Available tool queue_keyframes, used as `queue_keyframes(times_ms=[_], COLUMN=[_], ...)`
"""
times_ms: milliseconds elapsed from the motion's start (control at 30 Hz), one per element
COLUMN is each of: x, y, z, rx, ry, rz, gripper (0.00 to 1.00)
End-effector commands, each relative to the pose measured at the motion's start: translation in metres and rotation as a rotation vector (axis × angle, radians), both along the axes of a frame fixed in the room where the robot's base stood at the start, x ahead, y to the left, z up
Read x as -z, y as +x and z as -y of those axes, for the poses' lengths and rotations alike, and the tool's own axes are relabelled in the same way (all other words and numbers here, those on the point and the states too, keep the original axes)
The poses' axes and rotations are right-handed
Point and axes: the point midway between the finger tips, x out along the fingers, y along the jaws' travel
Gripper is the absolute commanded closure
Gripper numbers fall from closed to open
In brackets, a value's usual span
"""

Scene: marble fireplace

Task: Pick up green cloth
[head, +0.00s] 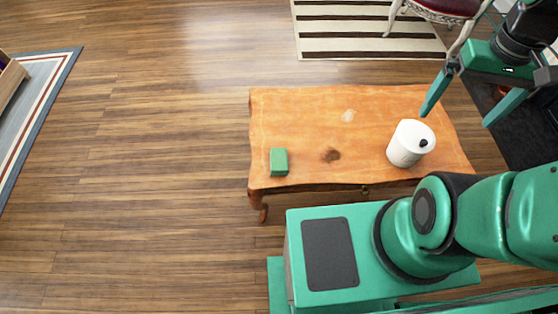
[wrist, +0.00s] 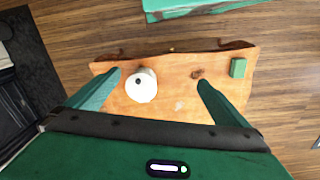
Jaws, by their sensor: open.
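The green cloth (head: 279,161) looks like a small green block and lies near the front left corner of the wooden table (head: 300,110). It also shows in the wrist view (wrist: 238,68), beyond the right finger. My gripper (head: 460,107) is open and empty, above and beyond the table's right end in the head view. In the wrist view its two fingers (wrist: 150,92) are spread wide over the table, well apart from the cloth. Nothing hides the cloth in either view.
A striped rug (head: 365,30) and a chair (head: 440,12) are behind. The floor left of the table is clear.

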Motion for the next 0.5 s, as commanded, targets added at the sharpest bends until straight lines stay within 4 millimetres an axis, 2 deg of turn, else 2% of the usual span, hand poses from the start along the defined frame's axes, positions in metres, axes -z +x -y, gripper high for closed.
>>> queue_keyframes(times_ms=[100, 267, 500], x=[0.022, 0.055, 0.113], y=[0.034, 0.076, 0.128], z=[-0.010, -0.029, -0.074], rx=[-0.187, -0.436, -0.803], ry=[-0.011, -0.012, 0.018], rz=[-0.010, -0.006, 0.014], gripper=[0.00, 0.00, 0.00])
